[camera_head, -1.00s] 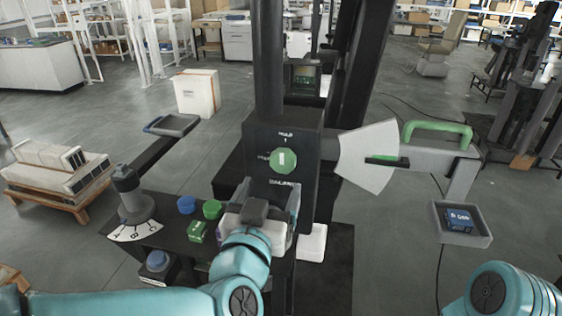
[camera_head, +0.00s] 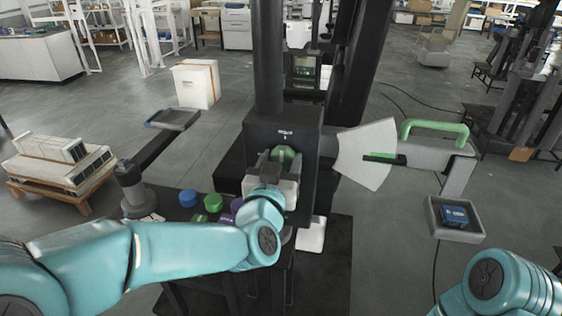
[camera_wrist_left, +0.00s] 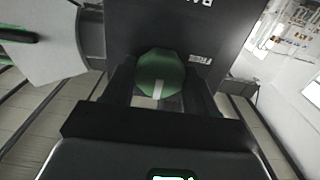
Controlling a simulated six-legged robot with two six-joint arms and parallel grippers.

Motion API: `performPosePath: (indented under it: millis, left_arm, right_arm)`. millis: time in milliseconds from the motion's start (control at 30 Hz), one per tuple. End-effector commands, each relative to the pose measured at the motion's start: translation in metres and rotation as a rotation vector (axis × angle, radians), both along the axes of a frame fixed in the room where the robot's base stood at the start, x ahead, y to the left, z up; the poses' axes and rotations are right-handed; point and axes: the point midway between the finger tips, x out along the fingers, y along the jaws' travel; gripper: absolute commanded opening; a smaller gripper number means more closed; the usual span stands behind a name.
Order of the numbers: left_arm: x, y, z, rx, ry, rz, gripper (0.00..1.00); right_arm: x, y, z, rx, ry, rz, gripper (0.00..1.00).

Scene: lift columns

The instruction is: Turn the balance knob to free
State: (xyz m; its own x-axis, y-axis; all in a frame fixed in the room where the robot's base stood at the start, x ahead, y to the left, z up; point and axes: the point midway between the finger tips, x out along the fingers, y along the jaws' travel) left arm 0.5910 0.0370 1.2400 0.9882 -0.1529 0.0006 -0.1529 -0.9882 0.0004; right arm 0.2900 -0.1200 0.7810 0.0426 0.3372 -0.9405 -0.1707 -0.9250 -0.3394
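The green balance knob (camera_head: 284,156) is on the front of the black column box (camera_head: 262,130). My left gripper (camera_head: 279,160) is in front of it and hides its lower part. In the left wrist view the knob (camera_wrist_left: 160,72) is octagonal, with a white stripe toward the picture's bottom, and the panel lettering is upside down. The gripper's dark fingers (camera_wrist_left: 160,86) stand apart, one on each side of the knob; firm contact is not visible. A small white label (camera_wrist_left: 199,59) is right of the knob there. My right gripper is out of view; only its arm shows.
A pale fan-shaped plate (camera_head: 362,158) and a beam with a green handle (camera_head: 435,130) stand right of the box. A grey tray (camera_head: 437,232) holds a blue block (camera_head: 455,215).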

Motion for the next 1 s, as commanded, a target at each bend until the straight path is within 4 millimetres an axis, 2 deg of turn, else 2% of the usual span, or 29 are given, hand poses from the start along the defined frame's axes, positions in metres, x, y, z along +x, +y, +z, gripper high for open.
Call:
performPosePath:
  millis: [267, 467, 1000]
  left_arm:
    - [0.000, 0.000, -0.001, -0.018, 0.002, 0.000, 0.27]
    - [0.000, 0.000, -0.003, -0.101, 0.013, -0.001, 0.27]
    - [0.000, 0.000, -0.004, -0.575, 0.086, -0.001, 0.27]
  right_arm:
    - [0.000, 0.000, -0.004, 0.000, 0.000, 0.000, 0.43]
    - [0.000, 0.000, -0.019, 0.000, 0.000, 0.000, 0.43]
    - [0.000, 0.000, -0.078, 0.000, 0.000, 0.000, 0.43]
